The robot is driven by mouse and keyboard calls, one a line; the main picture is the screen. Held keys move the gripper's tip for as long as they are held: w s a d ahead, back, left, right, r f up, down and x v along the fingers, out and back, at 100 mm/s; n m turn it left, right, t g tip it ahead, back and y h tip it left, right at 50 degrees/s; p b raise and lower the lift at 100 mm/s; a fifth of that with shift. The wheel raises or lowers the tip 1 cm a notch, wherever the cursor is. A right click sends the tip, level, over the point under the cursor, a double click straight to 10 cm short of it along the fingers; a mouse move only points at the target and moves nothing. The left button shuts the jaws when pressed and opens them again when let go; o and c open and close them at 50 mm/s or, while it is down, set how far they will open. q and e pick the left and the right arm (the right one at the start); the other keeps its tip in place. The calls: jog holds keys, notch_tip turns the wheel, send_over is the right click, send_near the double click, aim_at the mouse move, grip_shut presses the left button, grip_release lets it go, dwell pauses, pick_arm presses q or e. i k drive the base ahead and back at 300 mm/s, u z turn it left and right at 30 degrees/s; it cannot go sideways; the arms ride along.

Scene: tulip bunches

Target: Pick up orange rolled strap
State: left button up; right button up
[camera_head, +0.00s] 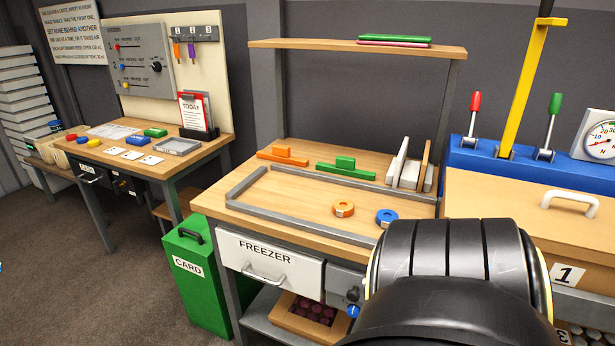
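An orange roll (343,209), which looks like the rolled strap, lies flat on the middle workbench (318,222), inside the low grey frame on its top. It has a pale label on its side. A similar blue roll (386,217) lies just to its right, a short gap apart. Neither roll is touched by anything of mine. A large black rounded part, seemingly my own arm, fills the lower right and hides the bench's front right corner. No fingertips of either gripper show.
Orange and green blocks (345,166) stand behind the frame, with upright boards (398,164) at right. A shelf (355,47) overhangs the back. A blue lever console (490,163) stands at right, a green CARD bin (197,275) at lower left.

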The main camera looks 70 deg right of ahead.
aim_at(341, 208)
jog(key=i, duration=1.4)
jog(key=z, duration=1.85)
